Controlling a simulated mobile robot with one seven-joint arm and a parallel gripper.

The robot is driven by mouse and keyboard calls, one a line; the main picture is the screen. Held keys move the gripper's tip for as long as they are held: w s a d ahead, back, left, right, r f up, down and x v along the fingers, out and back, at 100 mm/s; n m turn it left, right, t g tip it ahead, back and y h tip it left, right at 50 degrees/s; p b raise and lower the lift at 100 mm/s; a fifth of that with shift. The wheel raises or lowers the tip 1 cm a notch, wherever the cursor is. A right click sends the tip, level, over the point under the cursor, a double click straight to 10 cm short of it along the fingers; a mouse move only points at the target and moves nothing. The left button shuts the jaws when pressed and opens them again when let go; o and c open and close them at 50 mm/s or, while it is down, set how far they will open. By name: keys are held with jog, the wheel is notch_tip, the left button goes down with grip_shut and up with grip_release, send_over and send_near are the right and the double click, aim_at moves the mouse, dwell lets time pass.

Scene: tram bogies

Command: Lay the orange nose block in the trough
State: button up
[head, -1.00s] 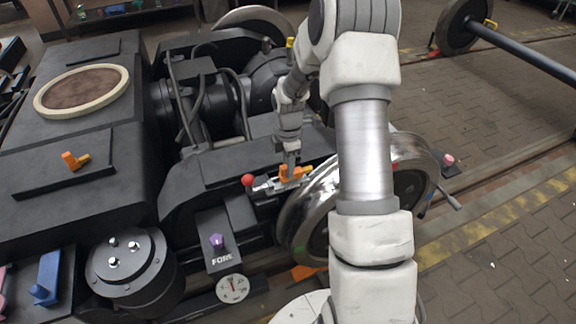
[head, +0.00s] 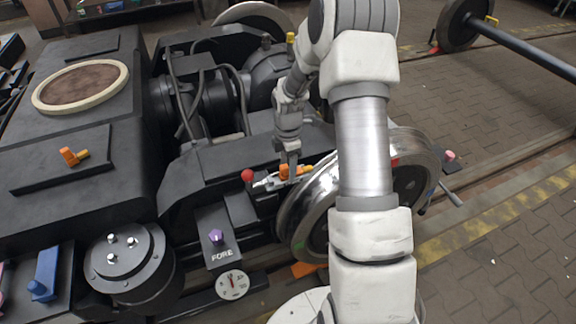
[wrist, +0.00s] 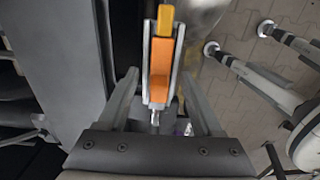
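An orange block with a yellow-orange end (wrist: 162,60) lies lengthwise in a narrow grey trough (wrist: 146,70) in the wrist view. In the head view, the orange block (head: 304,170) and the trough (head: 264,184) are on the dark bogie frame beside the shiny wheel. My gripper (wrist: 162,88) is open, with one finger on each side of the trough and gaps between. In the head view my gripper (head: 290,176) points down at the block and partly hides it.
A red ball knob (head: 247,175) stands at the trough's left end. A shiny wheel (head: 310,210) is close to the right. A purple knob (head: 216,236), a dial (head: 232,285) and a blue part (head: 45,272) are in front. Paved floor (head: 510,150) is open at the right.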

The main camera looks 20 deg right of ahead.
notch_tip(320, 180, up, 17)
jog(key=p, duration=0.5)
jog(key=shift+r, duration=0.2)
dwell(0.3)
jog(key=s+a+r+m+t+h, duration=0.1)
jog(key=s+a+r+m, duration=0.25)
jog(key=s+r, duration=0.3)
jog(key=s+a+r+m+t, duration=0.2)
jog(key=s+r+m, duration=0.3)
jog(key=r, duration=0.3)
jog(key=s+a+r+m+t+y, duration=0.1)
jog(key=s+a+r+m, duration=0.1)
jog(key=s+m, duration=0.4)
jog(key=s+a+r+m+t, duration=0.1)
jog(key=s+a+m+t, duration=0.2)
jog(key=s, duration=0.5)
notch_tip(320, 180, up, 16)
jog(key=g+p, duration=0.1)
jog(key=p, duration=1.5)
jog(key=shift+d+p, duration=0.2)
jog(key=shift+p, duration=0.1)
